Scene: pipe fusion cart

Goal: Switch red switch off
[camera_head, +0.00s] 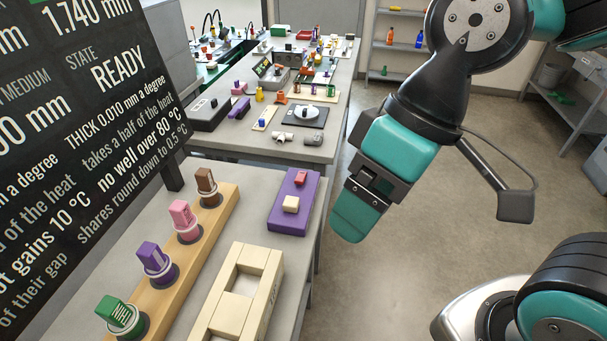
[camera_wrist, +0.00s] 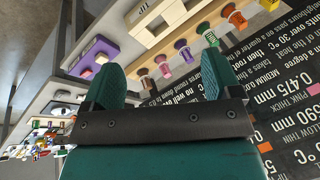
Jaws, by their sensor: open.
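A purple box (camera_head: 289,222) lies on the near grey table close to its right edge. A small red switch (camera_head: 300,178) sits on the far end of its top, and a cream block (camera_head: 291,204) sits nearer its middle. I cannot tell which way the red switch is set. The purple box also shows at the upper left of the wrist view (camera_wrist: 80,61). My gripper (camera_head: 360,205) hangs in the air to the right of the box, past the table edge, apart from it. In the wrist view its two teal fingers (camera_wrist: 163,82) are spread and empty.
A wooden rack (camera_head: 221,211) holds several coloured plugs left of the box. A cream frame (camera_head: 271,262) lies in front. A dark text board (camera_head: 80,130) stands at the left. A second cluttered table (camera_head: 312,155) is behind.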

